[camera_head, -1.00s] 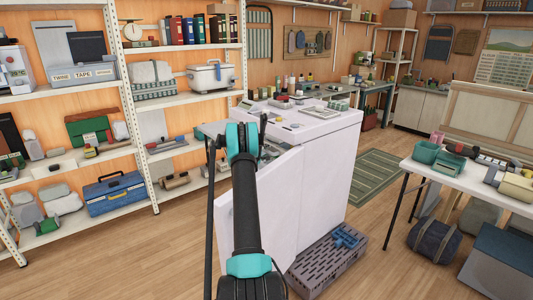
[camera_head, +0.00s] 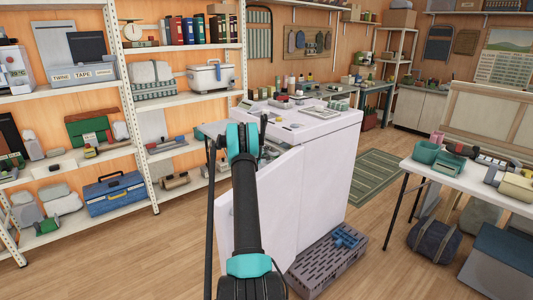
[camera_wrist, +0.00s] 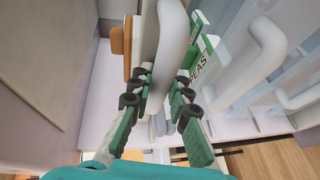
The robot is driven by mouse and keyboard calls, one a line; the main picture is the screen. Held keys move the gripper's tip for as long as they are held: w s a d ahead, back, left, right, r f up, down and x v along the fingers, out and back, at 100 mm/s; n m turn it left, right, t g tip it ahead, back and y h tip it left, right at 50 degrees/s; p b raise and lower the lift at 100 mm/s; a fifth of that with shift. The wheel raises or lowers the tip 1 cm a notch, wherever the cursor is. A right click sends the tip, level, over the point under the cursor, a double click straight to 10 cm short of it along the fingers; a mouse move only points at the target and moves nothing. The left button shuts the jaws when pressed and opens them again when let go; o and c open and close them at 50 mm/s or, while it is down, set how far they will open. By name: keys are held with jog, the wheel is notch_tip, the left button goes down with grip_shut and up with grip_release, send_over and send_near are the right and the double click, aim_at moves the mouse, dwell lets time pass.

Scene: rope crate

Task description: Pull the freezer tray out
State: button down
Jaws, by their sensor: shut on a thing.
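The white freezer (camera_head: 330,165) stands in the middle of the head view, its door (camera_head: 265,205) swung open toward me. My arm reaches over the door, and my gripper is hidden there behind it. In the wrist view my gripper (camera_wrist: 163,85) has its green, black-padded fingers on both sides of a pale grey handle bar (camera_wrist: 171,45), shut on it. The bar seems to belong to a freezer tray; the tray's body is mostly hidden. A translucent tray front (camera_wrist: 240,70) with a similar handle (camera_wrist: 268,48) shows at the right.
A green and white peas package (camera_wrist: 205,48) and an orange item (camera_wrist: 127,45) lie close to the fingers. A perforated crate (camera_head: 325,262) sits on the floor by the freezer. Shelves stand at the left, a white table (camera_head: 470,185) at the right. Floor at the lower left is clear.

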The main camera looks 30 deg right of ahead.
jog(key=s+a, duration=0.2)
jog(key=a, duration=3)
jog(key=shift+s+a, duration=0.2)
jog(key=shift+s, duration=0.1)
jog(key=c, duration=1.4)
grip_release()
jog(key=v, duration=1.2)
